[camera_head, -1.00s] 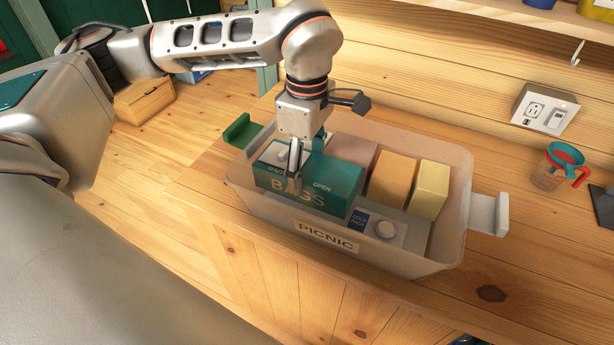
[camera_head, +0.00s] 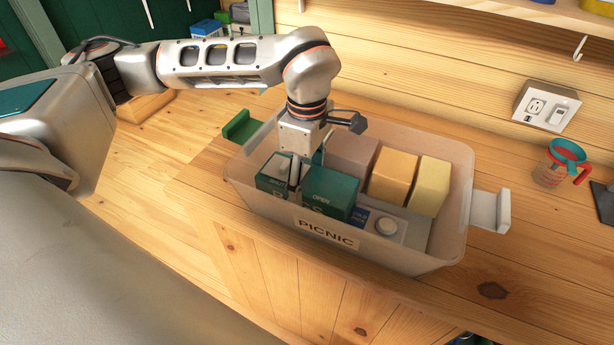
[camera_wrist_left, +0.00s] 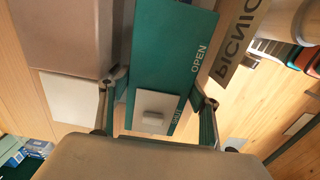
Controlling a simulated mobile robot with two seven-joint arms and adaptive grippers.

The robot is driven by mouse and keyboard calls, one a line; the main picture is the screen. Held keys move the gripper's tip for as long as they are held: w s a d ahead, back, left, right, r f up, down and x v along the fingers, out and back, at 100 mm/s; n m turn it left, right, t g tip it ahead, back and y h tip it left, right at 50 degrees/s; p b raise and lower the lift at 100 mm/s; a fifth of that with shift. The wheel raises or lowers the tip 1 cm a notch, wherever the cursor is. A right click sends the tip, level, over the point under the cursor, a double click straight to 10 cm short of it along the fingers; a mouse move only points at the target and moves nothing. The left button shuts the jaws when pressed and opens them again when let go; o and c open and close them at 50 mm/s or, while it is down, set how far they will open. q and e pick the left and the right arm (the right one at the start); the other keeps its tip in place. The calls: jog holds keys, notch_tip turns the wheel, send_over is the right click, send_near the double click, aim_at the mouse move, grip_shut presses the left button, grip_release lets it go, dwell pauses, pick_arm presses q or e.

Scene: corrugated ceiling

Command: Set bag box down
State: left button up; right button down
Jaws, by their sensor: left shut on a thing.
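The bag box (camera_head: 331,193) is teal-green with white lettering such as "OPEN". It sits low inside the left part of the clear bin (camera_head: 340,255) marked PICNIC, and the front wall covers its lower side. My left gripper (camera_head: 305,165) reaches down from above and is shut on the box, one finger across its near face. In the left wrist view, the fingers (camera_wrist_left: 163,90) stand on either side of the box (camera_wrist_left: 165,60), with a pale patch on its top between them. Whether the box's underside touches the bin floor is hidden. My right gripper is out of view.
In the bin, a brownish box (camera_head: 352,155), an orange box (camera_head: 393,177) and a yellow box (camera_head: 429,187) stand beside the bag box. A blue-and-white cold pack (camera_head: 386,227) lies in front. A measuring cup (camera_head: 560,163) stands on the counter at right.

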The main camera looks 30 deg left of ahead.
aim_at(307, 179)
pick_arm(q)
jog(key=o, duration=1.4)
jog(key=shift+r, duration=0.1)
notch_tip(307, 179, up, 13)
jog(key=shift+r, duration=0.1)
jog(key=shift+s, duration=0.1)
